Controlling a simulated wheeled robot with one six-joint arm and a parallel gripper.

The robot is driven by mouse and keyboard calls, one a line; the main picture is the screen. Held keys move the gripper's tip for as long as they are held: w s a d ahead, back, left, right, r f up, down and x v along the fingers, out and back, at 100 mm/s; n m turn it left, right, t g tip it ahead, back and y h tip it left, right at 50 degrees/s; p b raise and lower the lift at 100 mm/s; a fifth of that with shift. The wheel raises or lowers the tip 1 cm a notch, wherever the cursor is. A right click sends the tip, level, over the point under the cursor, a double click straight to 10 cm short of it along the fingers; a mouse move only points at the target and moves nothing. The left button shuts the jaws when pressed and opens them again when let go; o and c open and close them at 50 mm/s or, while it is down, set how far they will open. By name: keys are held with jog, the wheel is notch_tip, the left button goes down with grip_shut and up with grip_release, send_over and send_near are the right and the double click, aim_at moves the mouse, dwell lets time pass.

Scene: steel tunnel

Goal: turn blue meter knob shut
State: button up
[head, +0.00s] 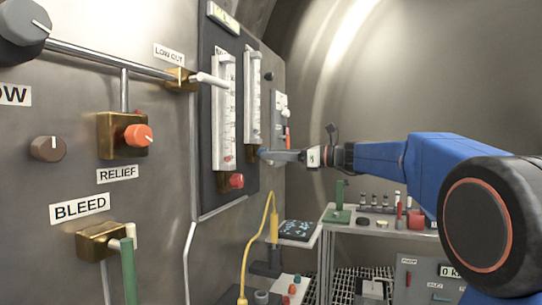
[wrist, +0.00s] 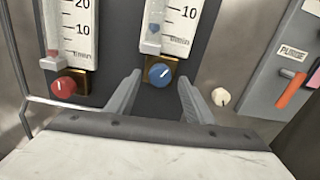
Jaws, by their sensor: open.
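The blue meter knob (wrist: 159,74) shows in the wrist view, on a brass block below the right-hand flow meter (wrist: 168,22). Its white pointer mark slants toward the upper right. My gripper (wrist: 163,88) is open, with one finger on each side of the knob and a gap on both sides. I cannot tell how far the fingertips reach past the knob. In the head view my gripper (head: 266,155) is at the lower end of the right-hand meter (head: 252,98), and the knob is mostly hidden there. The blue float in that meter sits low, below the 10 mark.
A red knob (wrist: 64,86) sits left of the blue one, under the other meter. A cream knob (wrist: 221,96) is close to the right finger. An orange lever (wrist: 291,90) by a PURGE label is farther right. A yellow cable (head: 268,235) hangs below the panel.

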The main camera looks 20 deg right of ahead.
jog(key=shift+w+a, duration=0.45)
jog(key=shift+a, duration=0.15)
jog(key=shift+c, duration=0.3)
jog(key=c, duration=1)
jog(key=shift+n, duration=3)
jog(key=o, duration=1.1)
jog(key=shift+c, duration=0.2)
